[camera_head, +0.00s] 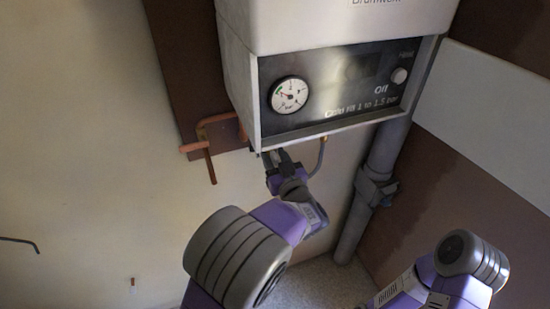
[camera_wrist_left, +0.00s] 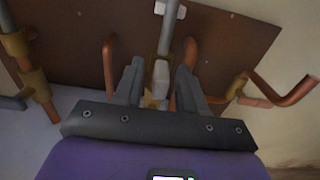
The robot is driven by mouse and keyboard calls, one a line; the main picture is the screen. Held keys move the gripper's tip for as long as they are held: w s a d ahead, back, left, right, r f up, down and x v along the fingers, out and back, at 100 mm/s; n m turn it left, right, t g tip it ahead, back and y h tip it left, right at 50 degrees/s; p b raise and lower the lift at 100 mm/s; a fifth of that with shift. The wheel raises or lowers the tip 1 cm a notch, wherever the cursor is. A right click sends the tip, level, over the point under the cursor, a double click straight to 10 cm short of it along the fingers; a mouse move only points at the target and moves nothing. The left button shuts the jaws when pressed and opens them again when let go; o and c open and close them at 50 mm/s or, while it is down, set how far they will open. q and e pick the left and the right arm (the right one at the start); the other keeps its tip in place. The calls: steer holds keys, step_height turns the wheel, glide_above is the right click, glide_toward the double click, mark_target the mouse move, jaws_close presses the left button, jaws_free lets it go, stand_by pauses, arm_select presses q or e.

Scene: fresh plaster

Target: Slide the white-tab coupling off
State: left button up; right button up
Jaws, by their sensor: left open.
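My left gripper (camera_head: 277,160) reaches up under the boiler's lower front edge in the head view. In the left wrist view its two grey fingers (camera_wrist_left: 159,85) are open, one on each side of a pale grey-white piece (camera_wrist_left: 161,74) on a grey pipe. This piece may be the coupling; I cannot tell whether the fingers touch it. A small white tab (camera_wrist_left: 171,10) sticks out beside the pipe at the top of the wrist view. In the head view the coupling is hidden behind the gripper and the boiler. My right gripper is outside the frames.
The boiler (camera_head: 335,90) with a round gauge (camera_head: 289,95) hangs above the gripper. Copper pipes (camera_head: 211,165) stand to its left. A grey drain pipe (camera_head: 362,195) runs down on the right. In the wrist view, copper pipes (camera_wrist_left: 109,66) flank the fingers.

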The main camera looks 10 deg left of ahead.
arm_select(q)
jaws_close()
steer(key=shift+f, duration=0.1)
step_height(320, 180, down, 4)
steer(key=shift+s+f+b, duration=0.1)
steer(key=shift+f+b, duration=0.1)
steer(key=shift+b, duration=1.05)
jaws_free()
steer(key=v, duration=0.7)
steer(key=shift+s+d, duration=0.15)
steer(key=shift+s, duration=0.05)
